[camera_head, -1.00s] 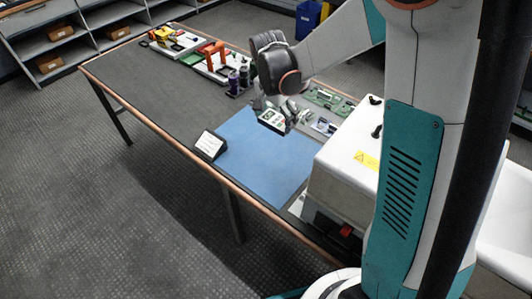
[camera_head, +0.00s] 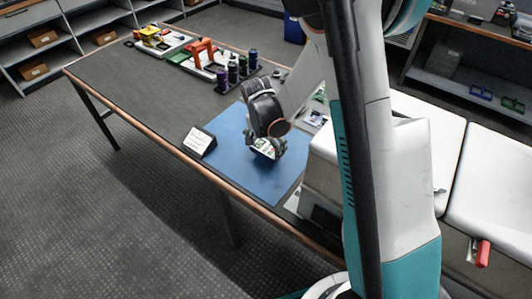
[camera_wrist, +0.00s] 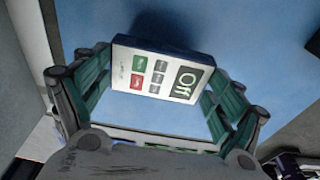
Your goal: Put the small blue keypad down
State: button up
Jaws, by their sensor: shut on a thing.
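The small keypad (camera_wrist: 160,70) has a white face with grey, green and red buttons, a dark "Off" panel and dark blue sides. In the wrist view it sits between the two green-padded fingers of my gripper (camera_wrist: 155,95), which is shut on it. In the head view my gripper (camera_head: 268,147) holds the keypad (camera_head: 265,148) over the blue mat (camera_head: 235,133). The keypad is partly hidden by my gripper there. I cannot tell whether it touches the mat.
A tilted sign (camera_head: 199,142) stands at the mat's left edge. Several dark cylinders (camera_head: 232,72) and an orange bracket (camera_head: 203,50) stand farther back on the table. A white machine (camera_head: 322,165) is right of the mat. The mat's left part is clear.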

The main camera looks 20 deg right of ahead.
aim_at(266, 149)
notch_tip(266, 149, down, 3)
jog(key=shift+r+b, duration=0.1)
jog(key=shift+b, duration=0.35)
jog(key=o, duration=0.9)
jog(key=shift+o, duration=0.2)
notch_tip(266, 149, up, 12)
jog(key=a+p, duration=0.1)
jog(key=p, duration=0.3)
jog(key=shift+s+a+p, duration=0.25)
jog(key=shift+s+p, duration=0.15)
jog(key=shift+s, duration=0.05)
